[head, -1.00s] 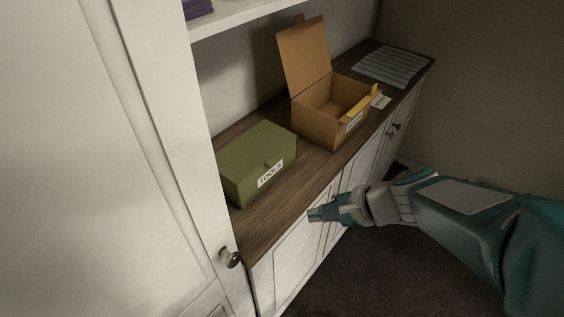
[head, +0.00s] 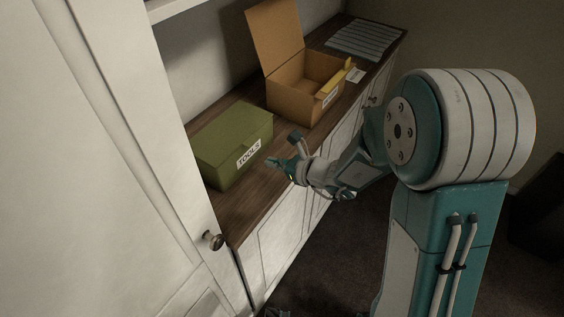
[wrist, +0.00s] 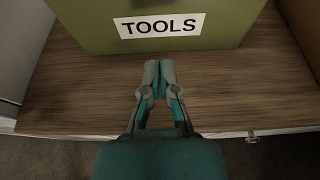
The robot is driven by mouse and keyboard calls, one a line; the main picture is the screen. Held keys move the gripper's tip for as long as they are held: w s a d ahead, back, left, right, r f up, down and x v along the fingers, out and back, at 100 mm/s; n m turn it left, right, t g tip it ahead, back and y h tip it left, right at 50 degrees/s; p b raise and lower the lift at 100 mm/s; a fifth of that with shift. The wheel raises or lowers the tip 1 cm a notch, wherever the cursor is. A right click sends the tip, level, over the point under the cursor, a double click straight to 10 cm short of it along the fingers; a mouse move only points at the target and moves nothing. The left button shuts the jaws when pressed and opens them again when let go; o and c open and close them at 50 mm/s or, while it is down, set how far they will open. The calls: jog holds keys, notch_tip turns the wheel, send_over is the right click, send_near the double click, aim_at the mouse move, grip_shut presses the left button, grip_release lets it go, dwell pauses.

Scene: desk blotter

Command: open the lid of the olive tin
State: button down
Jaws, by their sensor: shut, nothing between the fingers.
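The olive tin (head: 232,143) stands on the wooden counter with its lid down and a white label reading TOOLS on its front. In the wrist view the front of the olive tin (wrist: 95,27) fills the top, and its lid is out of frame. My gripper (head: 273,163) is just in front of the tin's right end in the head view, at the counter's edge. In the wrist view my gripper (wrist: 159,66) has its fingertips together, empty, below the label and apart from the tin.
An open cardboard box (head: 291,98) with its flap raised stands behind the tin, a yellow item (head: 336,80) at its side. A striped mat (head: 366,41) lies at the counter's far end. A white cabinet door (head: 90,160) with a knob (head: 213,240) stands close on the left. Bare counter (head: 235,208) shows in front of the tin.

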aim_at(249, 157)
jog(key=x, duration=0.4)
jog(key=shift+w+a, duration=0.15)
jog(key=shift+a, duration=0.2)
jog(key=shift+d+r, duration=0.15)
jog(key=shift+r, duration=1.75)
jog(key=shift+r, duration=0.15)
jog(key=shift+r+h, duration=0.25)
jog(key=shift+h, duration=0.05)
